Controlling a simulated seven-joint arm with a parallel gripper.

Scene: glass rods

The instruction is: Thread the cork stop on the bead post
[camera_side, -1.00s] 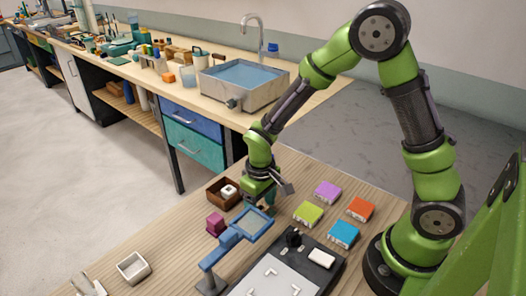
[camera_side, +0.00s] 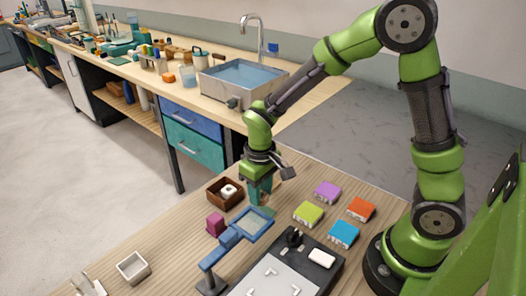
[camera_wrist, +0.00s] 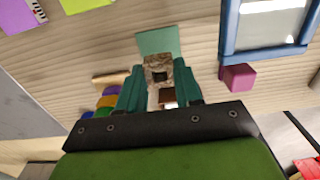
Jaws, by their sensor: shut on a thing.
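My gripper (camera_wrist: 157,88) is shut on the cork stop (camera_wrist: 158,62), a mottled brown block with a dark square hole facing the wrist camera. In the side view my gripper (camera_side: 260,197) hangs above the table behind the blue frame, and the cork is not clear there. Purple, yellow and blue bead-like pieces (camera_wrist: 107,101) show left of the fingers in the wrist view, partly covered by my gripper. I cannot tell whether they sit on the bead post. A teal square plate (camera_wrist: 158,40) lies beyond the cork; any post on it is hidden.
A blue frame on a stand (camera_side: 228,240) is close in front of my gripper. A magenta cube (camera_side: 215,223) and a brown box with a white piece (camera_side: 224,198) are to its left. Lime (camera_side: 308,213), purple, orange and blue boxes stand to the right.

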